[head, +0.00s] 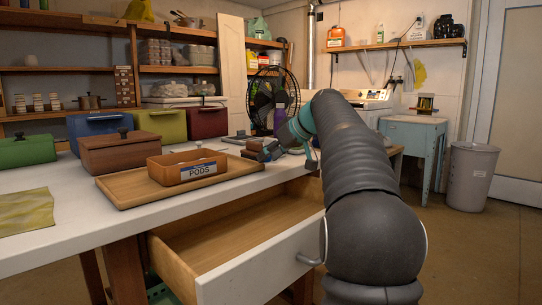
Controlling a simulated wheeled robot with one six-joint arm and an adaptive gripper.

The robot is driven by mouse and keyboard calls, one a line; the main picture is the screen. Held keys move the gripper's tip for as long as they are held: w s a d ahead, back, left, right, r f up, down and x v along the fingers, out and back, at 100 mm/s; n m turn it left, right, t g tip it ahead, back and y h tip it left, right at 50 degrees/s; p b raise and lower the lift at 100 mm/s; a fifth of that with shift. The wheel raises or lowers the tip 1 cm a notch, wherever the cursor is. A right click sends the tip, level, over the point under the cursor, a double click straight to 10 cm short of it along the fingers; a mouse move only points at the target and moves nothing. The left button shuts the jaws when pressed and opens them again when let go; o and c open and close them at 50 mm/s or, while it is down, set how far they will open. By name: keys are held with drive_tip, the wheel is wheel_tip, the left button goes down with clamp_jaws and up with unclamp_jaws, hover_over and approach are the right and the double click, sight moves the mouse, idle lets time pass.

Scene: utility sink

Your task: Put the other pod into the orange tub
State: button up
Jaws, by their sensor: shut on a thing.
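The orange tub (187,170) has a label reading PODS and stands upright on a wooden tray (118,199) on the white worktop. Only a little of its inside shows, and I cannot tell what lies in it. My gripper (267,152) is low over the worktop, to the right of the tub and apart from it, near the tray's far right corner. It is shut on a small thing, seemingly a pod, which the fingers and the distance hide. No other pod can be made out.
A brown lidded box (118,155) stands left of the tub. Green (27,150), blue (97,127), olive (161,122) and dark red (207,120) boxes stand around the back. A drawer (255,262) is pulled open below the worktop. A yellow cloth (25,211) lies at left.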

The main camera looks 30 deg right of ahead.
drive_tip(key=shift+f, duration=0.3)
drive_tip(key=o, duration=0.9)
drive_tip(key=shift+o, duration=0.2)
